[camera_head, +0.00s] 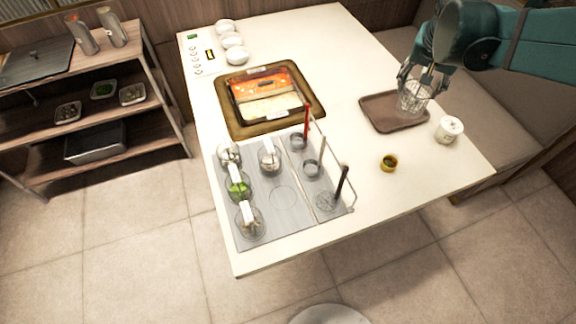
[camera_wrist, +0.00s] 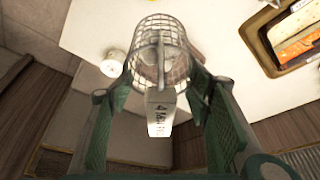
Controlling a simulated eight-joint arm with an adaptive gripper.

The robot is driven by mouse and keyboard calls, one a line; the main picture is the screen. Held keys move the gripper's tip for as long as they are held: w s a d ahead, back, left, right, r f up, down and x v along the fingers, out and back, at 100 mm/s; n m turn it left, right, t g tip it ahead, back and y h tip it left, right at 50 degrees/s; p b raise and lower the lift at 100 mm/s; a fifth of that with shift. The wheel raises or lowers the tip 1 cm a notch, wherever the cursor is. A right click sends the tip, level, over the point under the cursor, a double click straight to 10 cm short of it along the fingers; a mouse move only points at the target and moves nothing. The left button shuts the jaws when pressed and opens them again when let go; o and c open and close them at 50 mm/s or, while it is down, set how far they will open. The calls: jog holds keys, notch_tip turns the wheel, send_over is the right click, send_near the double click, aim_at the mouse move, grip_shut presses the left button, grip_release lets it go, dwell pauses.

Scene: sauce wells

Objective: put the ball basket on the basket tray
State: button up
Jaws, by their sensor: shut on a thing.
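My gripper (camera_head: 424,76) is at the right of the counter, shut on the wire ball basket (camera_head: 412,98). In the wrist view the round mesh basket (camera_wrist: 150,35) hangs between my fingers (camera_wrist: 160,105), with its pale, labelled handle (camera_wrist: 160,115) toward me. The brown rectangular basket tray (camera_head: 378,111) lies flat on the counter. The basket is over the tray's right part; I cannot tell whether its bottom touches the tray. The basket's contents are not clear.
A white lidded cup (camera_head: 449,129) stands close to the tray's right corner. The grey cooking station (camera_head: 285,198) with several baskets and upright rods is left. A brown-framed food pan (camera_head: 233,124) lies behind it.

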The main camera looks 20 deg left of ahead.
jog(key=s+a+n+g+y, duration=0.5)
jog(key=s+a+n, duration=1.4)
jog(key=s+a, duration=1.25)
notch_tip(320, 180, down, 18)
jog(key=d, duration=0.1)
jog(key=shift+s+r, duration=0.25)
jog(key=shift+d, duration=0.1)
jog(key=shift+f+b, duration=0.9)
jog(key=shift+f, duration=2)
jog(key=shift+f+b, duration=0.6)
jog(key=shift+f, duration=1.5)
